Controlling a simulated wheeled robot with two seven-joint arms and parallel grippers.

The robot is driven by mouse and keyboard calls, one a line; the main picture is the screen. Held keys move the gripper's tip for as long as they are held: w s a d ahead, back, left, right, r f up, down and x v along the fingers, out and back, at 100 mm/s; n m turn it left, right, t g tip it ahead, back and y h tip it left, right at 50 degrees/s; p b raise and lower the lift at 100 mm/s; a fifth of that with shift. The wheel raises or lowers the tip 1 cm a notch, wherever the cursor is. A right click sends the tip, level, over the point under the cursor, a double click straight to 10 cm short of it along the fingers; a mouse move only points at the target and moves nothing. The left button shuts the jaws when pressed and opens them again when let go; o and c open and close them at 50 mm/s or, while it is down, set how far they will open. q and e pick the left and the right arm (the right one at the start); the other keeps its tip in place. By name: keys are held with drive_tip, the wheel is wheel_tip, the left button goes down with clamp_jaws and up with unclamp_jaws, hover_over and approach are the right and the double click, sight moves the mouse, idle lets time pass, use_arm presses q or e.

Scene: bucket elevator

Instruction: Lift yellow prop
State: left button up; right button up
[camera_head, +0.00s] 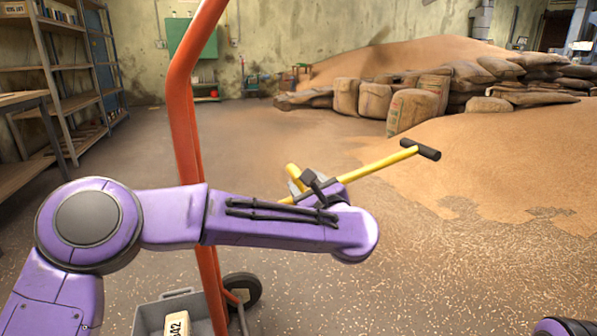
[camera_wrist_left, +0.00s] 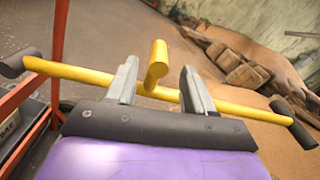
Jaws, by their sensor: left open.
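The yellow prop is a yellow bar (camera_head: 382,163) with black end grips, slanting up to the right behind my left arm in the head view. In the left wrist view the yellow bar (camera_wrist_left: 240,108) crosses the picture, with a short yellow stub (camera_wrist_left: 156,62) rising from its middle. My left gripper (camera_wrist_left: 159,68) is open, with one grey finger on each side of the stub. I cannot tell whether the fingers touch it. In the head view my left arm hides most of the gripper and the bar's near part. My right gripper is not in view.
An orange-red tubular frame (camera_head: 184,125) with a black wheel (camera_head: 243,289) stands close behind my left arm. A grey bin (camera_head: 150,317) sits at its foot. Stacked sacks (camera_head: 412,108) and a grain heap (camera_head: 500,170) lie to the right. Shelves (camera_head: 60,80) stand at left; the middle floor is clear.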

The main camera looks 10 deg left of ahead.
use_arm(q)
drive_tip(key=shift+v, duration=1.95)
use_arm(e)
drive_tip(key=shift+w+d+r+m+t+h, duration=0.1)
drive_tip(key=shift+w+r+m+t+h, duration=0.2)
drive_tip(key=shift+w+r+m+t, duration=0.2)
